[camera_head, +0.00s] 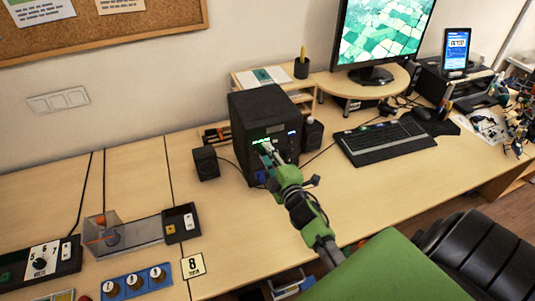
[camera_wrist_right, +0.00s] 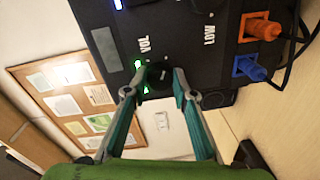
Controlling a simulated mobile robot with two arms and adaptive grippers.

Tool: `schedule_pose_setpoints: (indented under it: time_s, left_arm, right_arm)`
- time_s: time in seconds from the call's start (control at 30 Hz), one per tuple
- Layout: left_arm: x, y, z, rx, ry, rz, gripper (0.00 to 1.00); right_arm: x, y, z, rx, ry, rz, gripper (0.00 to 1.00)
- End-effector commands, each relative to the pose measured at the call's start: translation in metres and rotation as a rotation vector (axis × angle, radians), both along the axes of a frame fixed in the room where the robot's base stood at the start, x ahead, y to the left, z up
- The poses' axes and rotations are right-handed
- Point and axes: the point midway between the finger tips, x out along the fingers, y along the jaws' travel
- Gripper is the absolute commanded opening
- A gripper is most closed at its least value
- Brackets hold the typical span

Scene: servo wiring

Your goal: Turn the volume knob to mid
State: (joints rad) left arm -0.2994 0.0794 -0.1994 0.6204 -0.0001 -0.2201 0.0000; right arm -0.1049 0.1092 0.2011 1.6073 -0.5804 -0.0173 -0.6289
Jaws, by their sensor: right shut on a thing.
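The volume knob (camera_wrist_right: 157,75) is a dark round knob on the front of a black box (camera_head: 243,107). In the right wrist view it is under the label "VOL", with green lights beside it. My right gripper (camera_wrist_right: 154,76) has its two fingers on either side of the knob, shut on it. In the head view the right gripper (camera_head: 268,150) reaches the box's front and hides the knob. The knob's pointer cannot be read. My left gripper is not in view.
Small speakers (camera_head: 205,163) stand on both sides of the box. Orange (camera_wrist_right: 262,28) and blue (camera_wrist_right: 249,68) plugs with cables sit in the box's front near the knob. A keyboard (camera_head: 382,141) lies to the right. The desk in front of the box is mostly clear.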

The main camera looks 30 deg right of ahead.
Motion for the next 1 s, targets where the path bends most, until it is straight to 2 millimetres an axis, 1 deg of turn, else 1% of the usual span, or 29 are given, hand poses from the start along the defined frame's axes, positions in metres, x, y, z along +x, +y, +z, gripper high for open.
schedule_pose_setpoints:
  time_s: [0.3,0.67,0.7,0.77,1.0]
  left_arm:
    - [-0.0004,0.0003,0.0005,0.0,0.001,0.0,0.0]
    - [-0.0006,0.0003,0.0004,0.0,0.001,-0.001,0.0]
    - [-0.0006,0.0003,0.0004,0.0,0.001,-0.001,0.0]
    - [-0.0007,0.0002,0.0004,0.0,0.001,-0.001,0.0]
    - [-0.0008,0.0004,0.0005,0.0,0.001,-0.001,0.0]
  right_arm:
    - [-0.0001,-0.0001,-0.0007,0.065,-0.015,0.0,0.03]
    - [-0.0001,-0.0001,-0.0007,0.066,-0.015,0.0,0.03]
    - [-0.0001,-0.0001,-0.0007,0.066,-0.015,0.0,0.27]
    - [-0.0001,-0.0001,-0.0007,0.066,-0.015,0.0,0.42]
    - [0.0,-0.0001,-0.0004,0.065,-0.016,0.0,0.42]
